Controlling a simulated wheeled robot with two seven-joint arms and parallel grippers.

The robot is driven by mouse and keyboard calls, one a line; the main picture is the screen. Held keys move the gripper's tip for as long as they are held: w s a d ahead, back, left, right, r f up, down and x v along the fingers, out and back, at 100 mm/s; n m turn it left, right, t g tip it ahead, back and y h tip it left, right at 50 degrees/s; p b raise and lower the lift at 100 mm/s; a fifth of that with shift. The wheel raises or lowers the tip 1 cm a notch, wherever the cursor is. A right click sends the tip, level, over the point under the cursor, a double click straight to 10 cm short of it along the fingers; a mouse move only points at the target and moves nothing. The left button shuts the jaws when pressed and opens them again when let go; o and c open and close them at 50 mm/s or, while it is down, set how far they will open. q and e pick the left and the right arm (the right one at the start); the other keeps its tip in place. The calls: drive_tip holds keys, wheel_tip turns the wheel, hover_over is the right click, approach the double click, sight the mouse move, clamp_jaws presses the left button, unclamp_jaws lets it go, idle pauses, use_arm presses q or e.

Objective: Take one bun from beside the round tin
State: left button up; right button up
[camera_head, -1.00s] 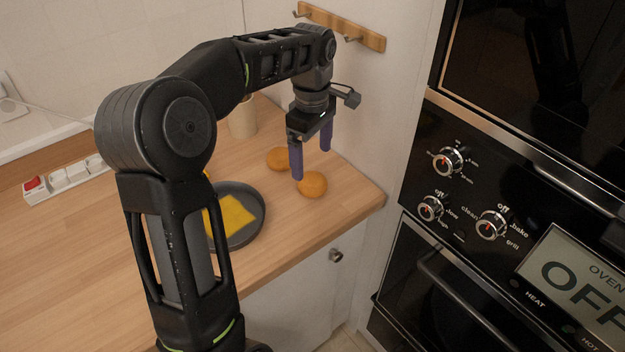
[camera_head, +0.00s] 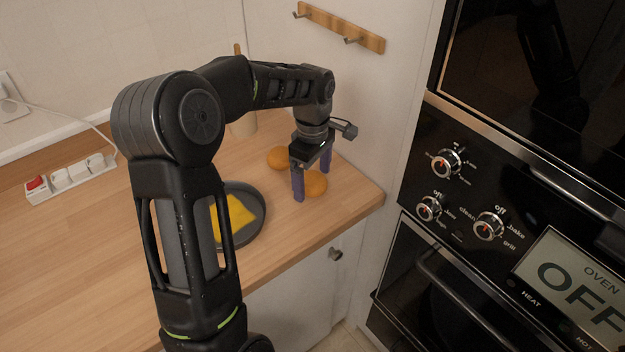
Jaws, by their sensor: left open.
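Two orange-brown buns lie on the wooden counter to the right of the dark round tin (camera_head: 255,232). The nearer bun (camera_head: 316,185) is partly hidden by my left gripper. The farther bun (camera_head: 279,157) lies behind and left of it. The tin holds a yellow cloth-like piece (camera_head: 233,217), and my arm hides its left part. My left gripper (camera_head: 312,183) points down and is open, with its purple fingers low at the nearer bun, one on its left side and one behind it. I cannot tell whether they touch it. My right gripper is not in view.
A power strip (camera_head: 70,175) with a red switch lies at the left by the wall. A beige container (camera_head: 244,124) stands behind my arm. A hook rail (camera_head: 341,27) is on the wall. The ovens (camera_head: 500,200) stand right of the counter.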

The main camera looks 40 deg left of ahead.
sight(313, 176)
use_arm(q)
drive_tip(key=shift+f, duration=0.4)
drive_tip(key=c, duration=1.5)
drive_tip(key=shift+o, duration=0.2)
drive_tip(key=shift+r, duration=0.15)
wheel_tip(313, 176, up, 10)
drive_tip(key=shift+f+b, duration=0.1)
drive_tip(key=shift+b, duration=0.5)
